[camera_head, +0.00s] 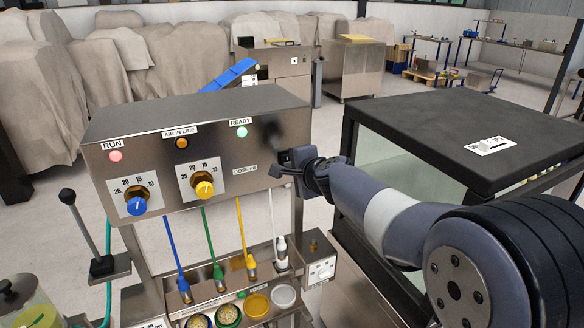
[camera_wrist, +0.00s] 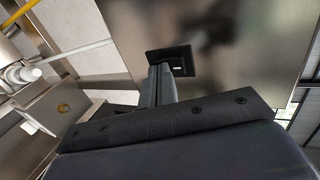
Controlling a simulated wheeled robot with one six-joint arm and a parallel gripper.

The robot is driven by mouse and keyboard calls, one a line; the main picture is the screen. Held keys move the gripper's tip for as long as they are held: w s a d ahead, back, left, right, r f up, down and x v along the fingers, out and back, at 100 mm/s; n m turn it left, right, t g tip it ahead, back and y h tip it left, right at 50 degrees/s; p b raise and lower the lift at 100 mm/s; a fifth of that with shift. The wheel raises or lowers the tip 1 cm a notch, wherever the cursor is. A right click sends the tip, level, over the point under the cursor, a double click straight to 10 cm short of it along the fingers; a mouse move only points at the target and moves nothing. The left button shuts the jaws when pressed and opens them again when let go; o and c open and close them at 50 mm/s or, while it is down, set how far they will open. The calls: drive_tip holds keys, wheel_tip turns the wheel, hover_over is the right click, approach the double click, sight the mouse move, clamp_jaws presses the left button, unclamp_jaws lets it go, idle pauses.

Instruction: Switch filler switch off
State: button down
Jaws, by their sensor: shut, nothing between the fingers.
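The filler machine's steel panel (camera_head: 200,155) has a blue dial (camera_head: 137,206), a yellow dial (camera_head: 204,189) and RUN, AIR IN LINE and READY lamps. A small grey box with a white switch plate (camera_head: 321,270) stands at its lower right. The box also shows at the left of the wrist view, with a brass-coloured knob (camera_wrist: 63,107) and a white switch part (camera_wrist: 36,124). Which way the switch is set is too small to tell. My gripper (camera_head: 277,171) is shut and empty, by the panel's lower right corner, above and apart from the box.
A dark-topped cabinet (camera_head: 470,140) stands close to my arm on the right. Coloured hoses, including a green one (camera_head: 209,240), hang below the panel to several nozzles. A black-knobbed lever (camera_head: 85,230) stands at the left. Open floor (camera_head: 325,130) lies behind the machine.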

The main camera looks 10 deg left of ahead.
drive_tip(key=shift+f+b, duration=0.1)
drive_tip(key=shift+b, duration=0.2)
drive_tip(key=b, duration=0.4)
drive_tip(key=shift+w+f+t, duration=0.1)
drive_tip(key=shift+f+t, duration=0.25)
drive_tip(key=shift+t, duration=0.05)
drive_tip(key=t+y+b, duration=0.1)
drive_tip(key=b, duration=0.6)
drive_tip(key=t+y+b, duration=0.1)
drive_tip(key=b, duration=0.7)
drive_tip(key=shift+a+f, duration=0.15)
drive_tip(key=shift+f, duration=0.05)
drive_tip(key=shift+r, duration=0.25)
